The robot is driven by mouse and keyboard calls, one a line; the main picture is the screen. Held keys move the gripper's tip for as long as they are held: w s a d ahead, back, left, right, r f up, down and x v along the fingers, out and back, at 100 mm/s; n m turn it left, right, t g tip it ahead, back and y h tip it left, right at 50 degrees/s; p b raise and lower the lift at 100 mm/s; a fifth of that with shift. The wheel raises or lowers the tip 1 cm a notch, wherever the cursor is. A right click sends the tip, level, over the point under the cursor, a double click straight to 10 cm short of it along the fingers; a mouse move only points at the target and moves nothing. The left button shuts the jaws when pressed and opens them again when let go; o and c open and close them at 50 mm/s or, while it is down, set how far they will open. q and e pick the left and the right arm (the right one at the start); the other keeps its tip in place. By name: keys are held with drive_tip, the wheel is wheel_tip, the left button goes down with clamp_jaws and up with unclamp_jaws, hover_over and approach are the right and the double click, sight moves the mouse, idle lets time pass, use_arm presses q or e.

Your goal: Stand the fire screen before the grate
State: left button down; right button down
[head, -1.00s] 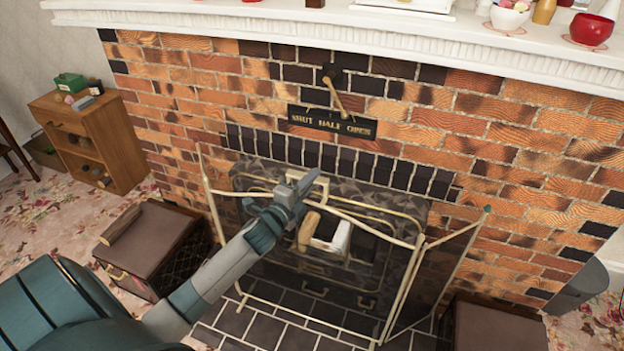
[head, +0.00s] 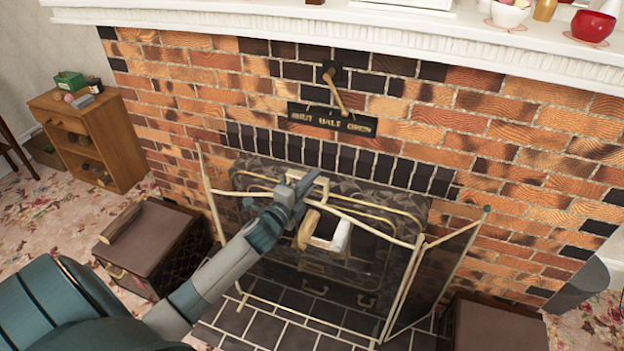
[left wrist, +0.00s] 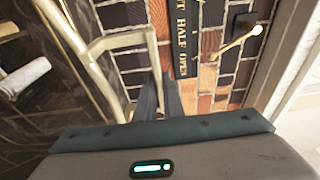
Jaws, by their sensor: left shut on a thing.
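The fire screen (head: 401,288) has a pale brass frame and dark see-through panels, with its side wings angled. It stands upright on the dark tiled hearth in front of the grate (head: 312,267), which shows dimly through it. My left gripper (head: 304,183) is shut on the handle at the screen's top middle. In the left wrist view the two dark fingers (left wrist: 160,92) meet the end of the pale handle (left wrist: 122,42). The exact grip is partly hidden by the fingers.
A brown box (head: 150,245) stands left of the hearth, and another (head: 495,325) stands right. A wooden shelf unit (head: 105,145) is at the far left. A lever (head: 337,92) and a lettered plate (head: 332,120) are on the brick wall under the white mantel (head: 250,22).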

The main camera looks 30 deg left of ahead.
use_arm(q)
drive_tip(key=shift+r, duration=0.35)
idle(0.4)
drive_tip(key=c, duration=1.8)
unclamp_jaws()
drive_tip(key=o, duration=0.3)
drive_tip(key=shift+s+f, duration=0.1)
drive_tip(key=shift+f, duration=0.35)
drive_tip(key=shift+s+r, duration=0.1)
drive_tip(key=shift+r, duration=0.1)
drive_tip(key=shift+s+d, duration=0.1)
drive_tip(key=shift+s+p, duration=0.6)
drive_tip(key=shift+s, duration=0.5)
drive_tip(key=shift+s+d+p, duration=0.2)
drive_tip(key=shift+s+p, duration=0.85)
drive_tip(key=shift+s, duration=3.15)
